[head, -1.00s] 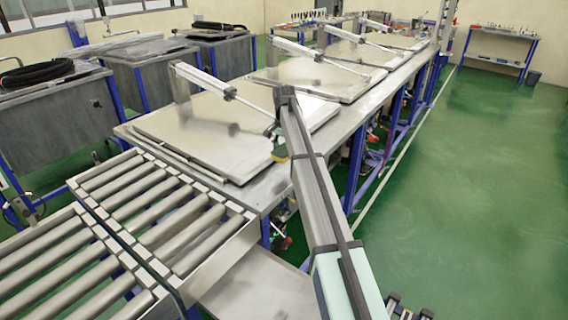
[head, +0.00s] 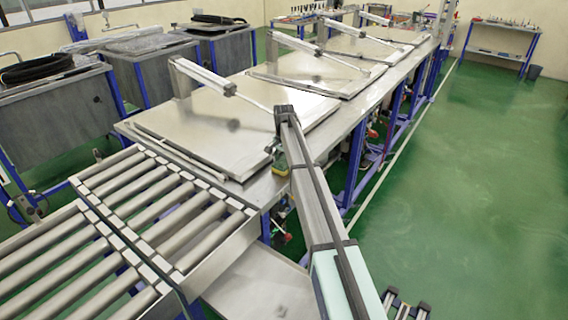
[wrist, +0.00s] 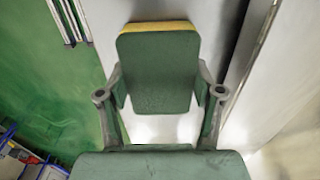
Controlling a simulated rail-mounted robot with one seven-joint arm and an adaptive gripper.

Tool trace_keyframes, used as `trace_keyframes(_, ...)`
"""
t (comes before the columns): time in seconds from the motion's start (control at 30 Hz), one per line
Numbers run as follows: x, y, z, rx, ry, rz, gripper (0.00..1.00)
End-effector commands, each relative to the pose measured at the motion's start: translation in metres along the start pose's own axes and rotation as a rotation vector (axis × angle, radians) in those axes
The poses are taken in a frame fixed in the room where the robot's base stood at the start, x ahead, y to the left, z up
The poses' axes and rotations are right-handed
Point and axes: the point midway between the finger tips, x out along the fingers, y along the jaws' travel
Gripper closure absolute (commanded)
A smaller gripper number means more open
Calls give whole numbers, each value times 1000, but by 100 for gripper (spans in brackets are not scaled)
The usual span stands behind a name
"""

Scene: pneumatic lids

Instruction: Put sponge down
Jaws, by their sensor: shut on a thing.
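The sponge (wrist: 157,62) has a dark green face and a yellow edge in the wrist view. My gripper (wrist: 158,88) is shut on it, one finger at each side. In the head view the sponge (head: 281,167) is a small green and yellow patch low beside my arm, at the right edge of the long metal table (head: 262,188). It is next to the right corner of the nearest lid plate (head: 205,115). I cannot tell whether it touches the table top. My fingers are mostly hidden behind my arm in the head view.
Lid plates with pneumatic cylinders (head: 205,76) line the table. A roller conveyor (head: 150,205) joins its near end. A narrow bare strip of table runs along the right of the plates. Open green floor (head: 470,180) lies to the right.

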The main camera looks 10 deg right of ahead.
Motion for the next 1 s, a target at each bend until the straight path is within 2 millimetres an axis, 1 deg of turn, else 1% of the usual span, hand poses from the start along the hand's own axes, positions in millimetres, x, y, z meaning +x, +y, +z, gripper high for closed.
trace_keyframes(0.07,3,0,0,0,0,0,72)
trace_keyframes(0.1,2,0,0,0,0,0,27)
trace_keyframes(0.13,2,0,0,0,0,0,17)
trace_keyframes(0.17,2,0,0,0,0,0,9)
trace_keyframes(0.47,2,0,0,0,0,0,9)
trace_keyframes(0.63,-4,0,0,0,1,-1,9)
trace_keyframes(0.77,-21,-1,-1,0,2,-2,9)
trace_keyframes(1.0,-67,-1,-1,0,2,-2,9)
